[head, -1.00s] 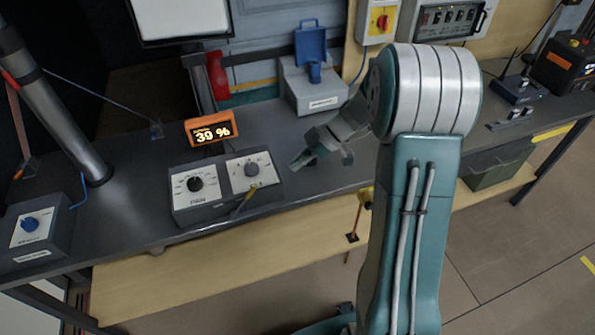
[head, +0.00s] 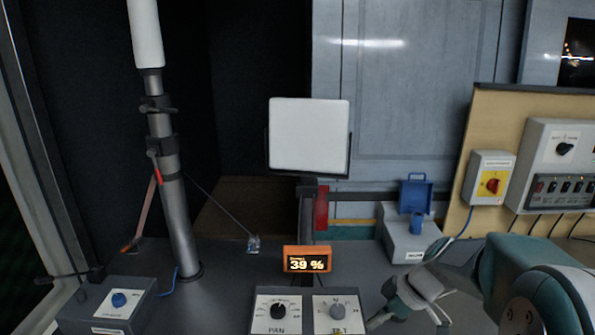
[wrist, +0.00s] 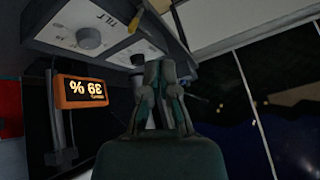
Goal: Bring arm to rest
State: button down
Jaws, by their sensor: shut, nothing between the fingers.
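My gripper (head: 408,312) is at the lower right of the head view, to the right of the pan and tilt control box (head: 306,312). In the wrist view my gripper (wrist: 160,64) shows with its fingers together and nothing between them. The arm (head: 525,285) comes in from the lower right corner. The picture in the wrist view is turned upside down, with the tilt dial (wrist: 88,38) above the gripper. I cannot tell the exact gap between gripper and box.
An orange display (head: 307,259) reads 39 %. A white panel (head: 309,134) stands behind it. A grey box with a blue lid (head: 410,235) is beyond my gripper. Switch boxes (head: 490,178) hang at right.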

jog(key=s+r+m+t+h, duration=0.2)
jog(key=s+r+m+h, duration=0.1)
jog(key=s+m, duration=0.3)
jog(key=s+r+m+t+h, duration=0.2)
jog(key=s+r+m, duration=0.4)
jog(key=s, duration=0.5)
jog(key=shift+s+a+t+h, duration=0.3)
jog(key=shift+t+h, duration=0.1)
jog(key=shift+h, duration=0.5)
jog(key=shift+a, duration=0.1)
jog(key=shift+a, duration=0.3)
jog(key=shift+d, duration=0.25)
jog(key=shift+a, duration=0.15)
